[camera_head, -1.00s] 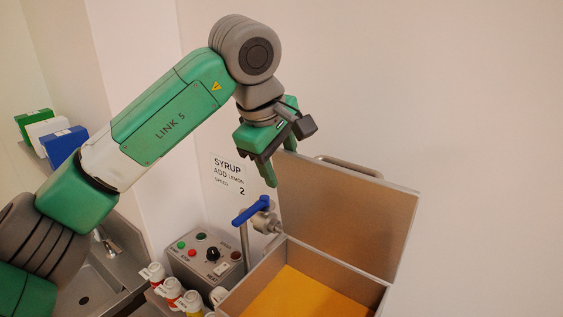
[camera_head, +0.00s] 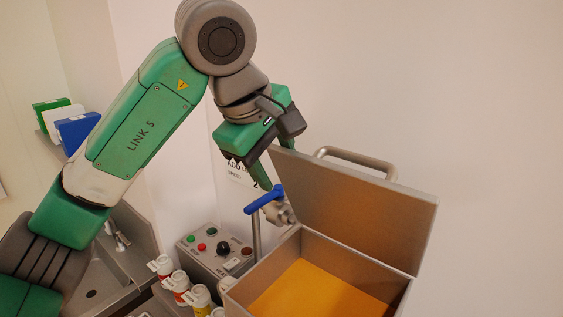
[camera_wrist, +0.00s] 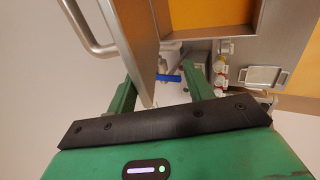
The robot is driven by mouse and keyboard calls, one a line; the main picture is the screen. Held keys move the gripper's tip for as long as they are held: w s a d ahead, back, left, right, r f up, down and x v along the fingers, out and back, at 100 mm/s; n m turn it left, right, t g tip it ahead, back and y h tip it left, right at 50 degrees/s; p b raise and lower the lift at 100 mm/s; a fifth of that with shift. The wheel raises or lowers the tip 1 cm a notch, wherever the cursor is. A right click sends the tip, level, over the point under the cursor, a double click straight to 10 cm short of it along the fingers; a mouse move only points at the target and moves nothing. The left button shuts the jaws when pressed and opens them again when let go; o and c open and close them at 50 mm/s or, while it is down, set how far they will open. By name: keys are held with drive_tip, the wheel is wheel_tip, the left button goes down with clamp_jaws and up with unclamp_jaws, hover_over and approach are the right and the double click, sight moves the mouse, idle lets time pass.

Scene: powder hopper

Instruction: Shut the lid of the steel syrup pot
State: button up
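The steel syrup pot (camera_head: 405,296) is at the lower right of the head view, with orange-yellow syrup (camera_head: 320,292) inside. Its lid (camera_head: 365,212) stands up open at the back edge, with a bar handle (camera_head: 355,158) on its far side. The lid shows nearly edge-on in the wrist view (camera_wrist: 136,45), its handle (camera_wrist: 85,30) to the left. My gripper (camera_head: 264,172) is at the lid's upper left corner. In the wrist view its fingers (camera_wrist: 160,95) are spread, with the lid's near corner showing between them. I cannot tell whether they touch it.
A blue-handled valve (camera_head: 264,199) stands close below my gripper. A control box (camera_head: 215,250) and several white-capped bottles (camera_head: 180,285) are left of the pot. A sink (camera_head: 95,285) is farther left. The wall space right of the lid is clear.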

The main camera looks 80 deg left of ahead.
drive_tip(key=shift+s+d+f+b, duration=0.5)
drive_tip(key=shift+s+d+b, duration=0.15)
drive_tip(key=shift+s, duration=0.05)
drive_tip(key=shift+t+y, duration=0.4)
drive_tip(key=shift+y, duration=0.1)
drive_tip(key=s+d+f+b, duration=0.2)
drive_tip(key=b, duration=0.1)
drive_tip(key=shift+s+d+f, duration=0.15)
drive_tip(key=shift+s+f, duration=0.1)
